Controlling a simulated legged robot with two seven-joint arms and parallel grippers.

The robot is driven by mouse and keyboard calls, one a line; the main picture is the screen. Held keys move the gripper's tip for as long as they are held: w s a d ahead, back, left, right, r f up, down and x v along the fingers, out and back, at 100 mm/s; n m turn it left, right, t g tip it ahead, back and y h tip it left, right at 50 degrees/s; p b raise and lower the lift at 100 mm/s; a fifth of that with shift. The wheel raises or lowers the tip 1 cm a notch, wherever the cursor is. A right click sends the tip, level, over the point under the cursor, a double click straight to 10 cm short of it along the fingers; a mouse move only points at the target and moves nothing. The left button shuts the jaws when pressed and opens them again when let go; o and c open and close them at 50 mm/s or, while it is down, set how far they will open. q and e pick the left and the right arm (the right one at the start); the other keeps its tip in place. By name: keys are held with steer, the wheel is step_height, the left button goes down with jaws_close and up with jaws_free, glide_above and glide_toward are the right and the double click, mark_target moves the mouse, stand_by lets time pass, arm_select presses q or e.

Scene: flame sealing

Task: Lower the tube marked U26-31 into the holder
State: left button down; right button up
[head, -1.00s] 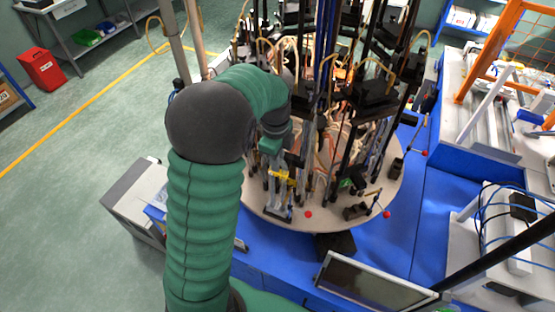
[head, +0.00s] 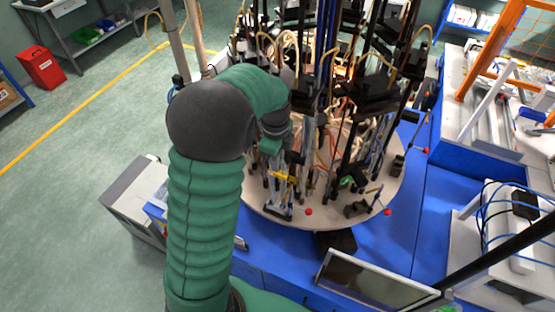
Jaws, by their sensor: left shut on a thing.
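My left arm comes up from the bottom, and its green wrist bends down over the front left of the round carousel (head: 335,221). My left gripper (head: 291,160) is small and partly hidden by the wrist. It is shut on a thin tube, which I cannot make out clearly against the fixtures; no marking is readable. A holder station (head: 279,210) with a yellow clamp (head: 282,176) stands upright on the carousel's front left, just below the gripper. I cannot tell whether the tube touches it. My right gripper is not in view.
Several tall black stations with hoses crowd the carousel. Red-tipped levers (head: 388,212) stick out at its front right. A blue table (head: 390,250) surrounds it, with a monitor (head: 370,287) in front.

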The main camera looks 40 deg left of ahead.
arm_select(q)
steer(key=shift+f, duration=0.15)
steer(key=c, duration=1.3)
jaws_free()
steer(key=shift+r+p, duration=1.85)
steer(key=shift+r, duration=0.5)
